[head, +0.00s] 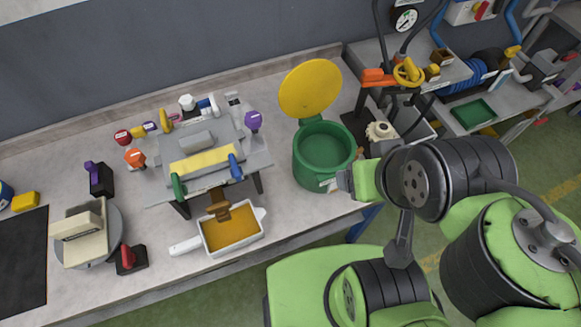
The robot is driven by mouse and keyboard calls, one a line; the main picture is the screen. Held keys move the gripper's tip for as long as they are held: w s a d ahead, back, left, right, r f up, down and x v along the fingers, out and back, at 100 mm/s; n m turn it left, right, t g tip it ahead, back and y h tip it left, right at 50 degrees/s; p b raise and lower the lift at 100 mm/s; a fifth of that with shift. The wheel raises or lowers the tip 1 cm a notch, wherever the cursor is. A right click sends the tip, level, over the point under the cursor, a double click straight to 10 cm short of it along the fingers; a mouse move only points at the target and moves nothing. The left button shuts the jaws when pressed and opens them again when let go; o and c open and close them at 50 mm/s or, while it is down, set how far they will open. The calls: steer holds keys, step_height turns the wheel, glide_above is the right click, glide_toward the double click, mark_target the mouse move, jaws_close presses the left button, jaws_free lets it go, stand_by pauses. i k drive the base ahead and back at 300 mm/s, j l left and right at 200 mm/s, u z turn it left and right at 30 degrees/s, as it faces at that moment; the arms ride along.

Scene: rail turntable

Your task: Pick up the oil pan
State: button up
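The oil pan (236,248) is a white rectangular pan with amber liquid in it. It sits near the front edge of the bench, below and in front of a grey machine (197,141). Its white handle (186,246) points left, and a small spout shows at its right corner. A brown spout-like part (218,208) hangs over the pan's back side and hides part of it. My gripper (345,183) is to the right of the pan and apart from it, beside a green bin. Its fingers are too small and turned away to show whether they are open.
The green bin (323,153) stands right of the machine with its yellow lid (310,88) raised. A beige device on a round base (85,236) and a red-handled block (130,258) stand left of the pan. Bare bench lies between pan and bin.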

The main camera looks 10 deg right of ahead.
mark_target(245, 228)
steer(key=u, duration=1.65)
steer(key=k+l+z, duration=0.1)
steer(key=z, duration=0.3)
steer(key=l+z, duration=0.2)
steer(key=z, duration=0.2)
steer(key=l+z, duration=0.15)
steer(key=z, duration=0.2)
steer(key=j+u, duration=0.15)
steer(key=u, duration=1.35)
steer(key=i+j+u, duration=0.15)
steer(key=u, duration=0.3)
steer(key=i+j+u, duration=0.15)
steer(key=u, duration=0.25)
steer(key=i+j+u, duration=0.1)
steer(key=u, duration=0.35)
steer(key=i+l, duration=0.05)
steer(key=i, duration=0.05)
